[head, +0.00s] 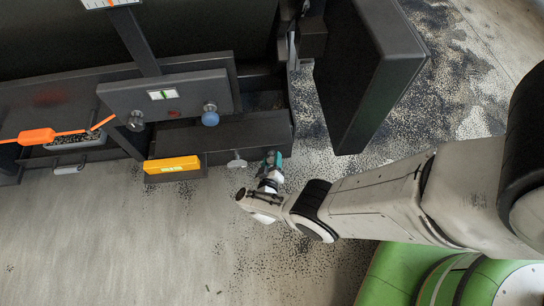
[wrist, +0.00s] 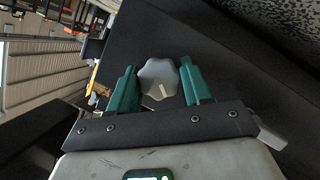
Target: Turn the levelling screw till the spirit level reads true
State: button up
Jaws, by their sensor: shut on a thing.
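In the wrist view, a grey lobed knob (wrist: 159,78) with a white pointer mark sits between the two teal fingers of my gripper (wrist: 157,88), which is shut on it. In the head view my gripper (head: 271,163) is at the front right of the dark bench; the knob in its fingers cannot be made out there. A small white-framed vial with green in it (head: 163,95) is on the tilted dark plate (head: 190,91). A yellow block with a pale green window (head: 172,165) lies below. Its bubble is too small to read.
A blue-capped knob (head: 210,118) and a grey knob (head: 136,122) are at the plate's lower edge. A grey disc (head: 237,161) is left of my gripper. A large dark panel (head: 365,75) stands to the right. An orange tool (head: 38,136) lies left. The front floor is clear.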

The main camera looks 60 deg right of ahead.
jog(key=o, duration=1)
jog(key=shift+c, duration=0.2)
jog(key=p+v, duration=0.4)
jog(key=v, duration=0.7)
jog(key=shift+f, duration=0.1)
